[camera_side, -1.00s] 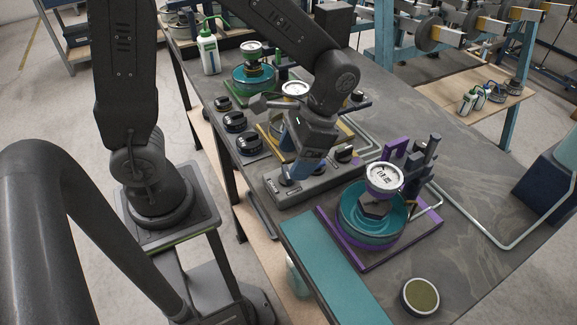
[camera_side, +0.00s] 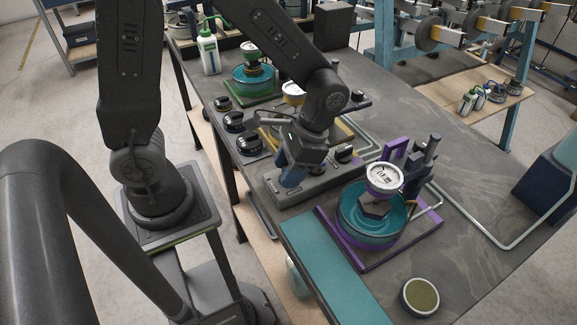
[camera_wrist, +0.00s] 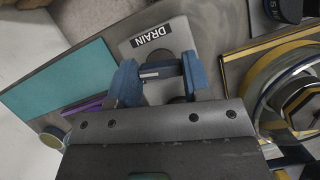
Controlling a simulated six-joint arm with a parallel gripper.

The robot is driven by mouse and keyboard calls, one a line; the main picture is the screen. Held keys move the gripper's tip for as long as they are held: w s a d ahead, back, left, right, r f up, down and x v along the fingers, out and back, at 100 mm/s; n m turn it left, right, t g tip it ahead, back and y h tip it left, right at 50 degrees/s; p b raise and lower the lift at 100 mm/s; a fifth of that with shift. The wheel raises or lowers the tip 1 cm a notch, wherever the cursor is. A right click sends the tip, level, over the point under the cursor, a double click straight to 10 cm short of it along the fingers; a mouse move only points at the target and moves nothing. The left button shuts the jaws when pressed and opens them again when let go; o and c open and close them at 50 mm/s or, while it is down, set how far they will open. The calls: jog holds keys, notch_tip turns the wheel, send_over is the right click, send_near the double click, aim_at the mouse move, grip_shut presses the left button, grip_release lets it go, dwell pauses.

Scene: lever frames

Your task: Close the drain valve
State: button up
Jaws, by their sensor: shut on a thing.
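The grey valve panel (camera_side: 318,186) lies on the bench in the side view. In the wrist view its DRAIN label (camera_wrist: 152,34) sits just beyond my fingertips. My gripper (camera_side: 291,178) points down at the left part of this panel. In the wrist view my gripper (camera_wrist: 160,76) has its two blue fingers on either side of the drain valve handle (camera_wrist: 158,67), shut on it. A pale line shows on the handle. The fingers and gripper body hide most of the valve, so its angle is hard to read.
A black knob (camera_side: 344,153) stands on the panel's right end. A purple-framed station with a teal bowl (camera_side: 350,222) and gauge (camera_side: 384,177) is close on the right. Several black knobs, one here (camera_side: 248,143), line the bench's left edge. A teal mat (camera_side: 330,272) lies in front.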

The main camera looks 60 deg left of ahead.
jog(key=shift+c, duration=1)
jog(key=n+h, duration=0.1)
jog(key=n, duration=0.1)
jog(key=shift+n, duration=0.4)
jog(key=o, duration=0.9)
jog(key=v, duration=1.3)
jog(key=shift+w+a+r, duration=0.1)
jog(key=shift+w+r, duration=0.2)
